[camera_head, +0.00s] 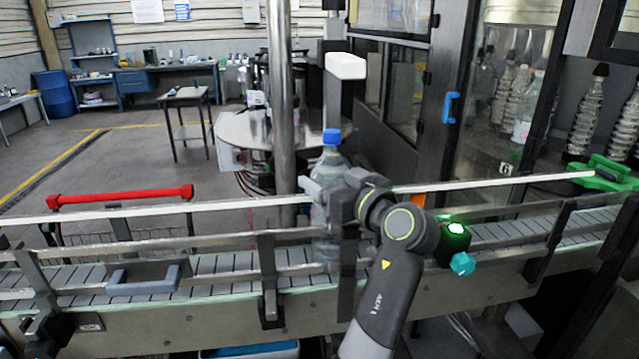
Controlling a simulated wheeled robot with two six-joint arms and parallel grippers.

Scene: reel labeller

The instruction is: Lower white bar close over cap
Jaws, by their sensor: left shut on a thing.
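A clear plastic bottle (321,215) with a blue cap (331,137) stands upright at the conveyor. My left gripper (325,195) is shut on the bottle's upper body, below the cap. My wrist hides part of the bottle's right side. A white block-shaped bar (345,66) sits on a dark post above and slightly right of the cap, with a visible gap in the picture. I cannot tell how far behind the cap it is. My right gripper is not in view.
A long white guide rail (130,212) runs along the conveyor (215,265), behind the bottle. A steel column (281,100) stands behind it, near a round table (240,132). A green-lit button box (455,229) is right of my wrist. A red-handled cart (120,196) stands behind the conveyor.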

